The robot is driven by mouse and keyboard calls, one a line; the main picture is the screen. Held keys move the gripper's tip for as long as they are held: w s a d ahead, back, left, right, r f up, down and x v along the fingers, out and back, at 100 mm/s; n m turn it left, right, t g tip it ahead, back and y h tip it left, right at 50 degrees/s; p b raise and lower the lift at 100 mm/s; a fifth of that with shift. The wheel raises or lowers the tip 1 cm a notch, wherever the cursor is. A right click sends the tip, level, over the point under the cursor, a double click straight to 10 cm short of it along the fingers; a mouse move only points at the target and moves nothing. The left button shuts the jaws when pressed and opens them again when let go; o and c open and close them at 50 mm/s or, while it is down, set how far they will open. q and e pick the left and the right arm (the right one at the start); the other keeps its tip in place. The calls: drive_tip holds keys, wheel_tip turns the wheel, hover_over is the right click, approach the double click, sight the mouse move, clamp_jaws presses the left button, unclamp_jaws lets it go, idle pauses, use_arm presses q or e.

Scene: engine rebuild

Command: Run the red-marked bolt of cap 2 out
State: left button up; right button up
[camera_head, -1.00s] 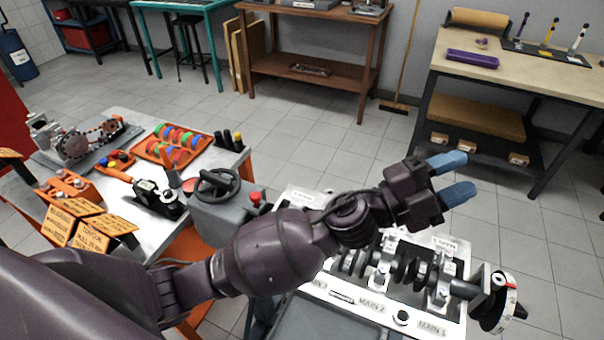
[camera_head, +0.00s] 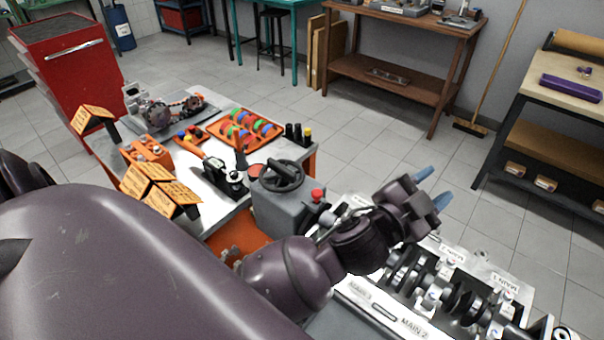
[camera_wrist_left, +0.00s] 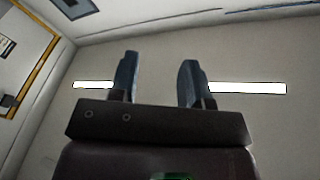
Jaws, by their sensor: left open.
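The engine block (camera_head: 384,312) with its crankshaft (camera_head: 462,300) lies at the lower right of the head view, partly cut off by the frame edge. A MAIN 2 label (camera_head: 414,328) is on its near rim. Small tags stand along its far side. I cannot make out a red-marked bolt on cap 2. My left gripper (camera_head: 434,188) is open and empty, above the block's far side. In the left wrist view its two blue fingers (camera_wrist_left: 160,65) stand apart, facing the ceiling and wall. My right gripper is not in view.
A side table (camera_head: 222,212) at left bears an orange tray (camera_head: 222,128), black tool (camera_head: 224,178) and folded orange signs (camera_head: 160,190). A grey machine with a handwheel (camera_head: 281,175) stands between table and block. A red cabinet (camera_head: 68,75) is at far left.

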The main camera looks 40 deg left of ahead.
use_arm(q)
drive_tip(key=s+a+f+n+g+y+b, duration=0.1)
drive_tip(key=s+a+f+n+g+y, duration=0.5)
drive_tip(key=s+a+f, duration=0.9)
drive_tip(key=shift+a+f+n+g+y, duration=0.4)
drive_tip(key=shift+f+n+g, duration=0.6)
drive_tip(key=shift+f+g, duration=0.95)
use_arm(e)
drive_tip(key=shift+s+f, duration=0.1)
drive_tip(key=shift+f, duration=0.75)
use_arm(q)
drive_tip(key=shift+r+g, duration=0.35)
drive_tip(key=s+a+f+n+g, duration=0.1)
drive_tip(key=s+g, duration=0.2)
drive_tip(key=s, duration=0.3)
drive_tip(key=s+a+f+g, duration=0.1)
drive_tip(key=s+a+g, duration=0.1)
drive_tip(key=s, duration=0.3)
drive_tip(key=w+f+t+h, duration=0.1)
drive_tip(key=w+f+t, duration=0.6)
drive_tip(key=f, duration=0.3)
drive_tip(key=shift+w+d+f+m+t, duration=0.3)
drive_tip(key=shift+m+t, duration=0.1)
drive_tip(key=shift+t, duration=0.1)
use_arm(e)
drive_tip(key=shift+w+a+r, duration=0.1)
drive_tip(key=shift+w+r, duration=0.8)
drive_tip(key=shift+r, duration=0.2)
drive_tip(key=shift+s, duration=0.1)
